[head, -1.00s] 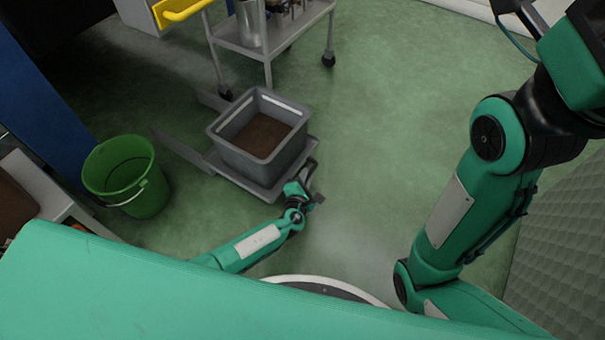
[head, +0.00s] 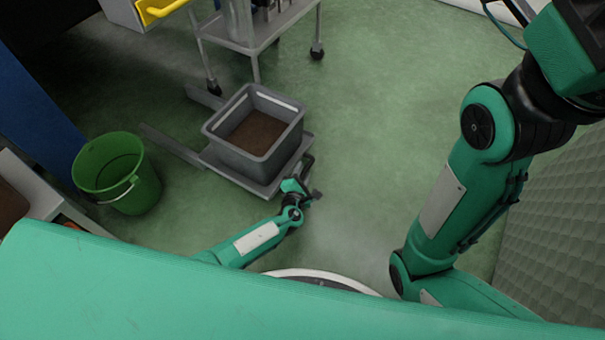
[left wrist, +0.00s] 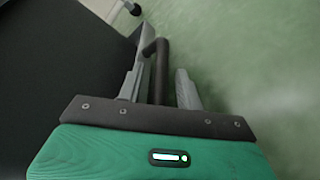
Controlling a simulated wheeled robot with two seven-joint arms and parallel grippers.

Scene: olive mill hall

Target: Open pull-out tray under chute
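The pull-out tray is a grey plate (head: 215,158) low over the floor, partly out along two grey rails (head: 172,145). A grey bin (head: 252,166) with brown contents stands on it. My left gripper (head: 308,183) is at the tray's front edge, at its dark handle. In the left wrist view the handle bar (left wrist: 160,75) runs between the two fingers of my left gripper (left wrist: 160,85). The chute cannot be made out.
A green bucket (head: 116,178) stands on the floor left of the rails. A grey trolley (head: 257,38) with a metal canister (head: 238,20) stands behind the bin. The floor (head: 360,140) right of the tray is clear. A quilted grey panel (head: 560,240) is at the far right.

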